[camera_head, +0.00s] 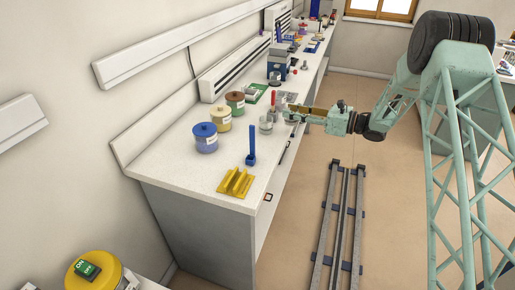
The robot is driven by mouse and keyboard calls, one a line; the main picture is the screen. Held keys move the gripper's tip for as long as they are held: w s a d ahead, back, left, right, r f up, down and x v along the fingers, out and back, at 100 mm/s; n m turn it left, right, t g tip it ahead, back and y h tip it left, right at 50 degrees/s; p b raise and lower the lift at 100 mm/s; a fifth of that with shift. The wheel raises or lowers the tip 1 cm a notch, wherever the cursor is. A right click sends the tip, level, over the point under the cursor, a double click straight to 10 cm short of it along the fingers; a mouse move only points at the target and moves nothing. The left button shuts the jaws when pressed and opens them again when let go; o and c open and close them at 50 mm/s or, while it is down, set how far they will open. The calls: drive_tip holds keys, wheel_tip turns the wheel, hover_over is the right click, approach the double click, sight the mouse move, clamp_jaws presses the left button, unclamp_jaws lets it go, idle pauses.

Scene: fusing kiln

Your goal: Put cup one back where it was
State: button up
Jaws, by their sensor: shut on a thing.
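My gripper (288,116) reaches in from the right over the front edge of the white worktop. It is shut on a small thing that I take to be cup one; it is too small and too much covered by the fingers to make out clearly. A small clear or grey cup (266,125) stands on the worktop just left of my gripper, and a small grey item shows close behind it. I cannot read any number on a cup.
Blue (206,139), yellow (221,119) and brown-lidded (235,104) jars stand left of my gripper on the worktop (170,168). A blue upright scoop (251,147) and a yellow ridged rack (235,183) are at the near end. A red-handled tool (273,101) stands close behind.

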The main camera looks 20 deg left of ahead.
drive_tip(key=shift+s+a+r+n+g+y, duration=0.3)
drive_tip(key=shift+a+n+g, duration=0.05)
drive_tip(key=shift+n+g, duration=0.3)
drive_tip(key=shift+s+a+r+n+g+y, duration=0.3)
drive_tip(key=shift+n+g, duration=0.25)
drive_tip(key=shift+g, duration=0.1)
drive_tip(key=shift+s+a, duration=0.1)
drive_tip(key=s+a, duration=0.3)
drive_tip(key=s, duration=0.1)
drive_tip(key=s+a+f+b, duration=0.1)
drive_tip(key=s+a, duration=0.1)
drive_tip(key=s, duration=0.2)
drive_tip(key=s+a, duration=0.3)
drive_tip(key=s, duration=0.2)
drive_tip(key=shift+a+f+b, duration=0.25)
drive_tip(key=shift+a+b, duration=0.1)
drive_tip(key=shift+f+b, duration=0.35)
drive_tip(key=shift+f, duration=1.4)
drive_tip(key=shift+f+b, duration=0.2)
drive_tip(key=shift+b, duration=0.1)
drive_tip(key=o, duration=0.8)
drive_tip(key=shift+o, duration=0.2)
